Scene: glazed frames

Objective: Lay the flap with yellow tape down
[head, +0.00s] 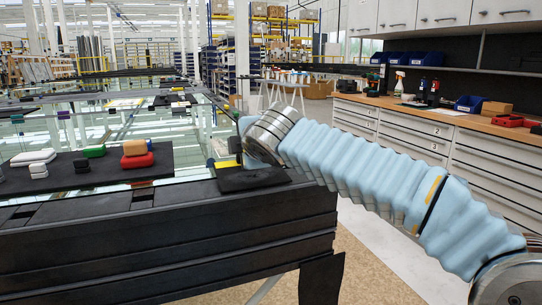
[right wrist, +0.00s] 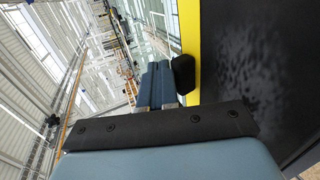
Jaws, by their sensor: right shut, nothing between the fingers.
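The dark flap (head: 252,180) is at the near right corner of the glass-topped table, partly hidden by my right arm. Its yellow tape (head: 226,164) shows along the far edge. In the right wrist view the yellow tape (right wrist: 190,45) runs as a strip beside the flap's dark face (right wrist: 255,70). I cannot tell how far the flap is tilted. My right gripper (head: 236,146) is just above the taped edge, shut and empty. In the right wrist view its fingers (right wrist: 170,80) are together, with a dark tip close beside the tape; contact is unclear. My left gripper is not in view.
A black mat (head: 62,180) on the table's left holds white blocks, a green piece (head: 94,151) and a red piece (head: 136,161). A wooden workbench (head: 480,124) with drawers stands at the right. Open floor (head: 375,265) lies between.

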